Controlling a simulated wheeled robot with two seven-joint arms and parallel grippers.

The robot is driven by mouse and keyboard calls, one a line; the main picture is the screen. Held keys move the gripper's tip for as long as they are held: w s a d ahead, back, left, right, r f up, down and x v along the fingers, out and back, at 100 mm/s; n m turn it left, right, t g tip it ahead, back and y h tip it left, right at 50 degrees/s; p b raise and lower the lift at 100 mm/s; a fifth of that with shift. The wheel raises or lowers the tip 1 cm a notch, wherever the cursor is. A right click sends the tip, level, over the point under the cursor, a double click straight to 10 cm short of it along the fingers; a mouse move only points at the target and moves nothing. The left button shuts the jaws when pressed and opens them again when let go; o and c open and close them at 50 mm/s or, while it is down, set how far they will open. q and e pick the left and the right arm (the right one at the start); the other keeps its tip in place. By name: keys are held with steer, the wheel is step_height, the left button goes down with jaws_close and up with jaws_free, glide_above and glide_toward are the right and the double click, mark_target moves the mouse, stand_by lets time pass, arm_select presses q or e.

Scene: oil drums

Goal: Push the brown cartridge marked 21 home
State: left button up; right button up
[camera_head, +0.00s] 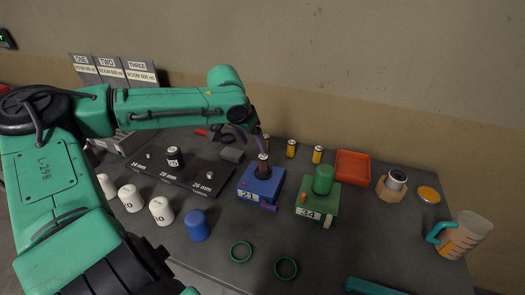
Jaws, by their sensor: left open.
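A dark brown cartridge (263,169) stands upright in the top of a blue block (258,188) whose front label reads 21. Part of the cartridge shows above the block; how deep it sits I cannot tell. My left gripper (261,144) hangs just above the cartridge, with its fingers pointing down and open. Whether a finger touches the cartridge top is too small to tell. My right gripper is not in view.
A green block (318,205) marked 34 with a green cylinder stands to the right. White containers and a blue one (198,226) stand at front left. Behind are small yellow-black cylinders and an orange tray (353,167). A jug (463,238) stands at right.

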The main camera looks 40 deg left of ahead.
mark_target(261, 158)
arm_select(q)
steer(key=x, duration=0.8)
steer(key=shift+w+a+f, duration=0.1)
steer(key=shift+w+f, duration=0.15)
steer(key=shift+w, duration=0.2)
steer(key=shift+x, duration=1.2)
steer(key=shift+w+f, duration=0.2)
steer(key=shift+f, duration=0.5)
steer(key=shift+s, duration=0.1)
jaws_close()
steer(key=shift+b, duration=0.3)
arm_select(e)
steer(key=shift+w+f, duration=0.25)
arm_select(q)
steer(key=shift+f, duration=0.2)
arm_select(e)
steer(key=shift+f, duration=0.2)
